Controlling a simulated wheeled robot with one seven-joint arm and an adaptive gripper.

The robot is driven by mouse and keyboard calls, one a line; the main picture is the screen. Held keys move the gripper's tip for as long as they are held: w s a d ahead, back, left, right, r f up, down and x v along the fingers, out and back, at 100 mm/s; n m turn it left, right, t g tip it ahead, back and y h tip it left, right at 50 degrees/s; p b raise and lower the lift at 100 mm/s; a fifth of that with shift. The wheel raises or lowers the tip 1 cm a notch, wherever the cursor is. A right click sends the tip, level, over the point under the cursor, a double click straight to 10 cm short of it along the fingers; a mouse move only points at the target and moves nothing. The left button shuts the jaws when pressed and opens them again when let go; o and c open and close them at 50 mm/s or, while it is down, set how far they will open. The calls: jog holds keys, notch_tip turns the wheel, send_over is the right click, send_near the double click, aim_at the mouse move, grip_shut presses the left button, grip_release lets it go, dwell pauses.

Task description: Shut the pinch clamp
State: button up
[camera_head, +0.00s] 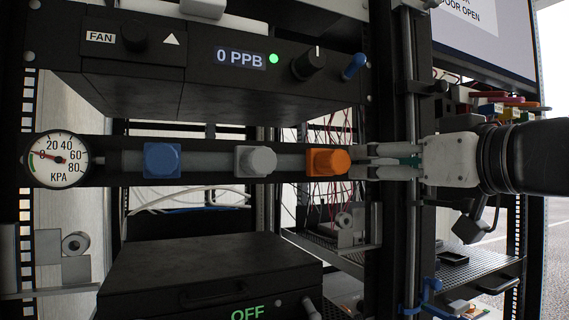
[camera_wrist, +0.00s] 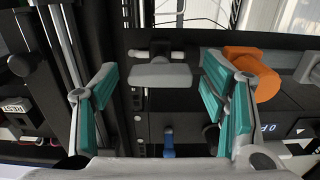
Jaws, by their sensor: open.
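A grey T-shaped piece (camera_wrist: 160,75), perhaps the pinch clamp, sits in the wrist view between my open fingers, on the dark rail. I cannot tell whether its jaws are open or closed. My gripper (camera_wrist: 165,95) has teal pads apart on either side, with nothing held. In the head view, my gripper (camera_head: 365,162) comes from the right at rail height, its fingertips close beside the orange block (camera_head: 328,162). The orange block also shows in the wrist view (camera_wrist: 255,72), just right of the right finger. The fingers and upright hide the grey piece in the head view.
A grey block (camera_head: 255,161) and a blue block (camera_head: 162,160) sit along the same tube, left of the orange one. A pressure gauge (camera_head: 57,159) is at the left end. A panel reading 0 PPB (camera_head: 240,58) overhangs above. A dark upright post (camera_head: 400,250) stands near my gripper.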

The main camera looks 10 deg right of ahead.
jog(key=shift+c, duration=0.3)
jog(key=c, duration=1.1)
jog(key=shift+m, duration=0.3)
jog(key=m+b, duration=0.5)
jog(key=m, duration=1.2)
jog(key=shift+m, duration=0.3)
